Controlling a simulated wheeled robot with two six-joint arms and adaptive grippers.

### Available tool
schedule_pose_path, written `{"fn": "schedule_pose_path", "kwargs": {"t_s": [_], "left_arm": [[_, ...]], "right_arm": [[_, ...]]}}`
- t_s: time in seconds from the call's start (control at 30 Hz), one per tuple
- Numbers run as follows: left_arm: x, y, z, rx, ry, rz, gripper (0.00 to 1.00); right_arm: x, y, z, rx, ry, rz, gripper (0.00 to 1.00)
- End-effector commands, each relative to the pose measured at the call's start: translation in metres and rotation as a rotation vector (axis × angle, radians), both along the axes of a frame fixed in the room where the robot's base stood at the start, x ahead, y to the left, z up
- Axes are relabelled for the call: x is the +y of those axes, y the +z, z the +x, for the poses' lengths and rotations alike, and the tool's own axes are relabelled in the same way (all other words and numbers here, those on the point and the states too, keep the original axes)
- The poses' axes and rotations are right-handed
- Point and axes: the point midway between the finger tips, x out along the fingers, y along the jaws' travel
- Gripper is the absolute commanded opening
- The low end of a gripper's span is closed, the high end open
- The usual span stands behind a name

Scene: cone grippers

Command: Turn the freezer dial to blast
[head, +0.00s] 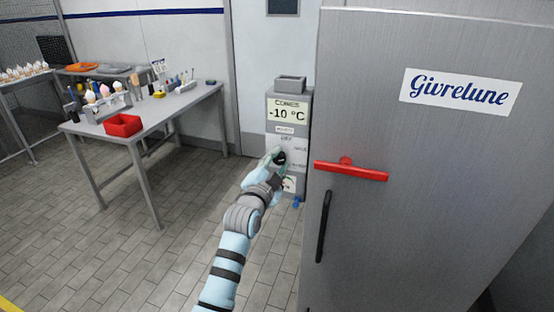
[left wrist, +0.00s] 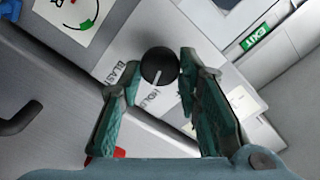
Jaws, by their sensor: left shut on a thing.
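The freezer dial (head: 280,157) is a round black knob on the front of the grey control box (head: 288,110), whose display reads CONES -10 °C. In the left wrist view the dial (left wrist: 159,66) has a white pointer line aimed roughly at the HOLD label (left wrist: 158,100). The BLAST label (left wrist: 127,76) lies beside it, partly behind a finger. My left gripper (head: 274,161) has its teal fingers on either side of the dial and is shut on it. My right gripper is in neither view.
The large grey freezer (head: 420,220), with a red handle (head: 350,170) and a Givrelune sign, stands close to the right of the box. A table (head: 165,105) with a red tray (head: 122,125) and cones stands at left. Open tiled floor lies between.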

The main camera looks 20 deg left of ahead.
Motion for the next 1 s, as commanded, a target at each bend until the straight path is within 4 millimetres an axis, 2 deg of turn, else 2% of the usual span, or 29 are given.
{"fn": "schedule_pose_path", "kwargs": {"t_s": [0.6,1.0], "left_arm": [[-0.0010,-0.0010,0.0000,-0.039,0.000,0.570,0.03],[-0.0009,-0.0021,0.0000,-0.056,0.001,0.820,0.03]], "right_arm": [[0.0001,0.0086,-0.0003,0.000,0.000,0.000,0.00],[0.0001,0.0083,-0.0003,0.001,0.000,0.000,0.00]]}}
